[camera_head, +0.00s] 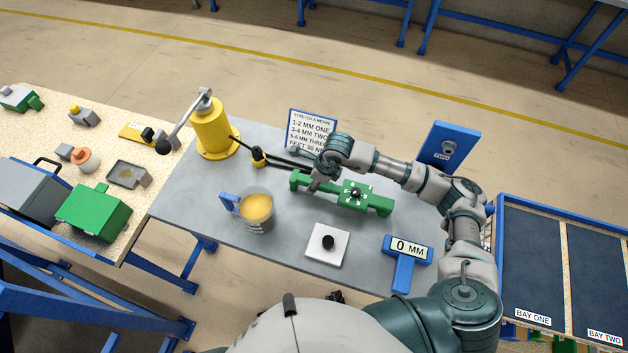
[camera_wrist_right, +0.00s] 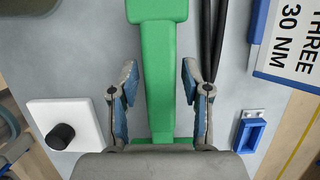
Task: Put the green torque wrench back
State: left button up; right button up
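A long green bar-shaped tool (camera_head: 381,204), which I take for the green torque wrench, lies on the grey bench with end blocks and a dark knob at its middle. My right gripper (camera_head: 312,178) reaches over its left part. In the right wrist view the green bar (camera_wrist_right: 159,75) runs between the two fingers of my right gripper (camera_wrist_right: 159,85). The fingers are apart, with a gap on each side of the bar, so the gripper is open. My left gripper is not in view.
A sign (camera_head: 308,127), a yellow post with a lever (camera_head: 212,135) and a cup (camera_head: 257,212) stand around. Black rods (camera_head: 285,163) lie just behind. A white plate with a knob (camera_head: 322,256) and a blue 0 MM stand (camera_head: 404,270) are in front. A blue tray (camera_wrist_right: 250,132) is nearby.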

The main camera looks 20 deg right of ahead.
jog(key=shift+r, duration=0.1)
jog(key=v, duration=1.1)
jog(key=shift+d+r, duration=0.2)
jog(key=shift+r, duration=0.15)
